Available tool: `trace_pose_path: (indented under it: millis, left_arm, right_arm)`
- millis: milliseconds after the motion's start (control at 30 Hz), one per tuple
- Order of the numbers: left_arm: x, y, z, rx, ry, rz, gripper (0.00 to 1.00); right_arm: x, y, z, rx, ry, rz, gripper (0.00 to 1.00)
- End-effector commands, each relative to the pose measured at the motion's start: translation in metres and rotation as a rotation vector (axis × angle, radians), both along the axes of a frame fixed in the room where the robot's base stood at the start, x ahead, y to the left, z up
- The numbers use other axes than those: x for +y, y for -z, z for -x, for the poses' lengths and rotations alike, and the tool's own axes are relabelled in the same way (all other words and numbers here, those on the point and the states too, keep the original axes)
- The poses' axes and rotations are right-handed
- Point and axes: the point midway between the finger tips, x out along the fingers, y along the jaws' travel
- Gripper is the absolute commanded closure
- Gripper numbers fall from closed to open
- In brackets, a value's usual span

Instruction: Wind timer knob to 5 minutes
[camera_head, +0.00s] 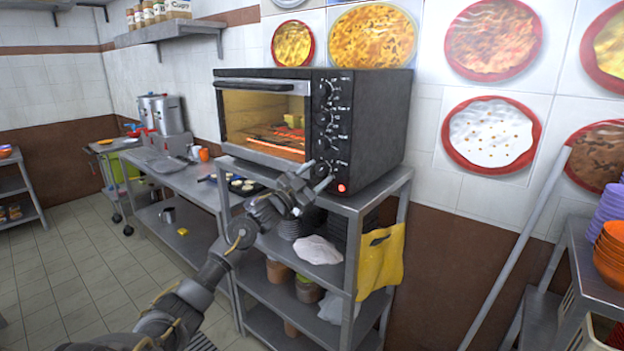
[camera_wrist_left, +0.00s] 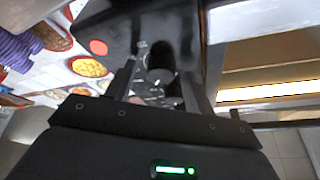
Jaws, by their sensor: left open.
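A black toaster oven (camera_head: 377,122) stands on the metal shelf unit, with a column of dark knobs (camera_head: 327,112) down the right of its front. Which knob is the timer cannot be read. My left gripper (camera_head: 318,174) is at the lowest knob, near the red lamp (camera_head: 341,187). In the left wrist view my left gripper (camera_wrist_left: 160,68) is open, with its two fingers on either side of a dark round knob (camera_wrist_left: 158,78). Whether the fingers touch it cannot be told. The knob's pointer and marks are unclear. My right gripper is not in view.
The oven's glass door (camera_head: 265,120) is shut, with lit food inside. The metal shelf unit (camera_head: 350,201) below holds jars and cloths, and a yellow cloth (camera_head: 381,258) hangs on its side. A steel counter (camera_head: 178,178) is at left. A pole leans at right.

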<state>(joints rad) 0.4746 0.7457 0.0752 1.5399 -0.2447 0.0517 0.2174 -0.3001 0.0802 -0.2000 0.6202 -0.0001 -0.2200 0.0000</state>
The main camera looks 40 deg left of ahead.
Motion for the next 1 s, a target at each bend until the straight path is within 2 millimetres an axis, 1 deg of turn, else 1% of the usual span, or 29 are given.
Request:
trace_pose_path:
  millis: [67,167,400,500,600,767,1000]
  left_arm:
    - [0.001,0.005,0.005,0.002,-0.001,-0.001,0.47]
    - [0.003,0.013,0.019,0.002,-0.001,-0.003,0.47]
    - [0.01,0.031,0.064,0.002,-0.001,-0.002,0.47]
    - [0.012,0.035,0.079,0.002,0.0,-0.002,0.47]
    - [0.014,0.038,0.089,0.001,0.0,-0.002,0.47]
    - [0.015,0.039,0.098,0.001,-0.001,-0.001,0.47]
    - [0.015,0.039,0.099,0.0,0.0,0.0,0.47]
  right_arm:
    - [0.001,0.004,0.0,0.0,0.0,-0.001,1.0]
    - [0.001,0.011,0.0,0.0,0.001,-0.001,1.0]
    - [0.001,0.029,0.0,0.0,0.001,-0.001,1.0]
    - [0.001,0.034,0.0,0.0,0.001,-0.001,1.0]
    - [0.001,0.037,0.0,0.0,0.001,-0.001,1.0]
    - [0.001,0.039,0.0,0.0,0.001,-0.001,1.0]
    - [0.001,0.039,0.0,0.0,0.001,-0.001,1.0]
